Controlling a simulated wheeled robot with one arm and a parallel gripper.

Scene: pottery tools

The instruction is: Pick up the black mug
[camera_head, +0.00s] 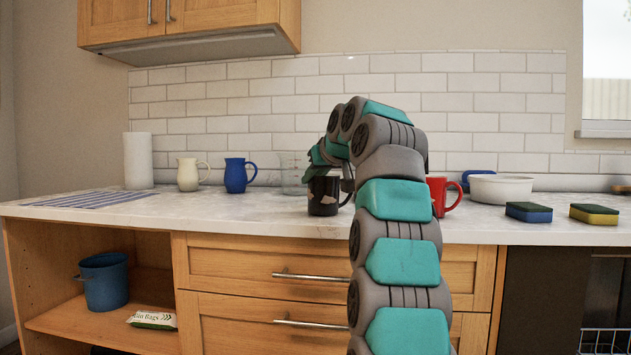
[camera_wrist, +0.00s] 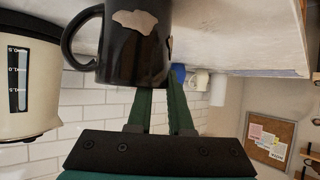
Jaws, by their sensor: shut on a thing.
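The black mug (camera_head: 324,198) has a pale patch on its side and appears upright at the counter, left of my arm in the head view. Its handle is on the right there, partly behind my arm. In the wrist view the mug (camera_wrist: 140,45) fills the top centre, with its handle to the left and its base out of frame. My gripper (camera_wrist: 166,88) is shut on the mug, with its green fingers reaching its rim. I cannot tell whether the mug touches the counter (camera_head: 250,212).
A glass measuring jug (camera_head: 293,174) stands just behind the mug. A blue jug (camera_head: 237,176), a cream jug (camera_head: 189,174) and a paper roll (camera_head: 138,160) stand left. A red mug (camera_head: 440,194), white bowl (camera_head: 500,188) and sponges (camera_head: 528,212) are right. A kettle (camera_wrist: 25,75) shows in the wrist view.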

